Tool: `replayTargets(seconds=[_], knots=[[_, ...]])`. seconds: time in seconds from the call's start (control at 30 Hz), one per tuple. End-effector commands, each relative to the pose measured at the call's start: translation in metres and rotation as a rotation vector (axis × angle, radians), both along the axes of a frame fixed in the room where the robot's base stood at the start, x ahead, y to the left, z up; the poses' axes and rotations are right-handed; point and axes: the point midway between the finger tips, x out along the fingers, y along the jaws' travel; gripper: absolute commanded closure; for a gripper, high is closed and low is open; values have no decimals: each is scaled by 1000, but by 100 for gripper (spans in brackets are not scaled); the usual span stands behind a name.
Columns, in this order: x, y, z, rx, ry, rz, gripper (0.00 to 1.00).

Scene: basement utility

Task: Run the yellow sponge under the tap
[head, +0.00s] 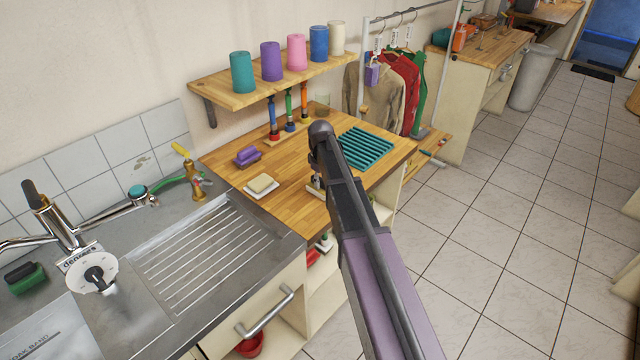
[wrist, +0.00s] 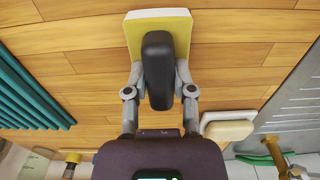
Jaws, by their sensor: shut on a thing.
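My gripper (wrist: 160,92) is shut on the black handle (wrist: 158,62) of a yellow block (wrist: 183,28) with a white edge, over the wooden worktop. In the head view my arm hides most of it; I cannot tell whether it touches the wood. A pale yellow sponge (head: 261,183) lies on a white dish (head: 252,191), left of my gripper (head: 316,184); the sponge also shows in the wrist view (wrist: 229,130). A chrome tap (head: 50,217) stands at the sink on the left. A brass tap (head: 195,183) with a yellow handle stands behind the drainboard.
The steel drainboard (head: 190,255) lies between worktop and chrome tap. A dial (head: 98,274) and a green-and-black block (head: 25,279) are near the sink. A purple block (head: 247,156) and teal slatted rack (head: 366,149) stand on the worktop. A shelf (head: 265,88) overhangs its back.

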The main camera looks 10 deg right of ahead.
Motion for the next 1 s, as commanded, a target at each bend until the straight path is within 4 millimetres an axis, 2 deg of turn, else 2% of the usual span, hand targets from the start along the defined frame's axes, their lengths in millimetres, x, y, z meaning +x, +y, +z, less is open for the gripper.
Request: replayTargets(seconds=[0.37, 0.4, 0.47, 0.5, 1.0], knots=[[0, 0, -4, 0, 0, 0, 100], [0, 0, -3, 0, 0, 0, 55], [0, 0, -3, 0, 0, 0, 37], [0, 0, -3, 0, 0, 0, 32], [0, 0, 0, 0, 0, 0, 32]])
